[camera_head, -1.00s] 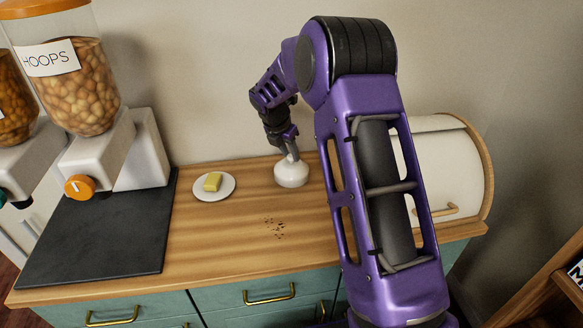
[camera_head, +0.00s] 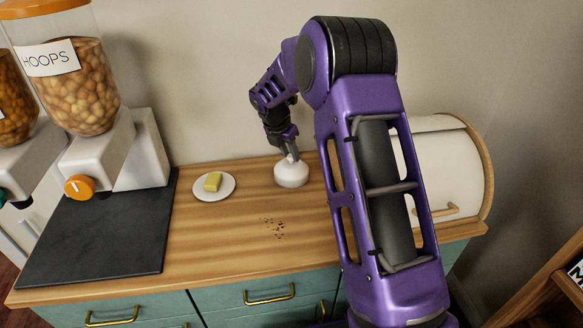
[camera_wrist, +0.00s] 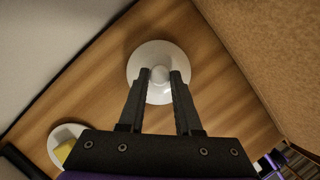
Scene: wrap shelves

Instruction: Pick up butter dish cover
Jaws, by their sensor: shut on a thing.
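The white, round butter dish cover (camera_head: 291,176) is on the wooden counter near the back wall in the head view. In the wrist view the cover (camera_wrist: 146,58) lies straight below the fingers, with its round knob between the fingertips. My gripper (camera_head: 291,155) reaches down from above. In the wrist view my gripper (camera_wrist: 160,76) is shut on the knob. The cover looks to be resting on the counter. A white plate (camera_head: 226,192) with a yellow butter block (camera_head: 212,182) is to its left, apart from it.
A dark mat (camera_head: 100,235) with cereal dispensers (camera_head: 75,80) is at the left. A cream bread box (camera_head: 440,165) with wooden sides is at the right, behind my arm. Dark crumbs (camera_head: 276,228) lie on the counter (camera_head: 215,235) in front of the cover. The wall is close behind.

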